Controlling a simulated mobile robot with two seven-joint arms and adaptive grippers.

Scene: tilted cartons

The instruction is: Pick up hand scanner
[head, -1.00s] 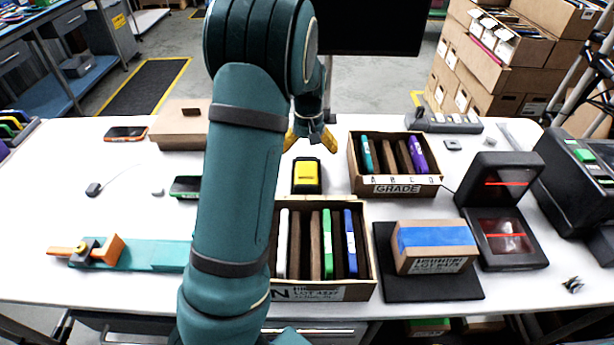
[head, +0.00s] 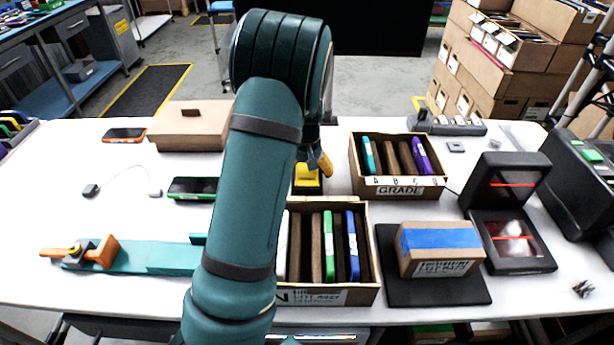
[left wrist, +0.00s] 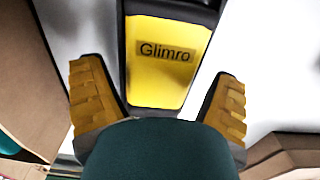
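A yellow and black device (head: 307,181), which looks like the hand scanner, stands on the white table behind the front carton. In the left wrist view its yellow face (left wrist: 165,68) bears the label "Glimro". My left gripper (head: 318,163) is above and close to it; the forearm and wrist hide part of the gripper in the head view. In the left wrist view the yellow fingertips (left wrist: 160,100) are spread wide, one on each side of the device. The gripper looks open and empty. My right gripper is not in view.
A carton (head: 330,296) of upright slabs stands in front of the device, and the GRADE carton (head: 398,189) is to its right. A taped box (head: 440,248) lies on a black pad (head: 395,290). A phone (head: 192,187) lies left of my arm.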

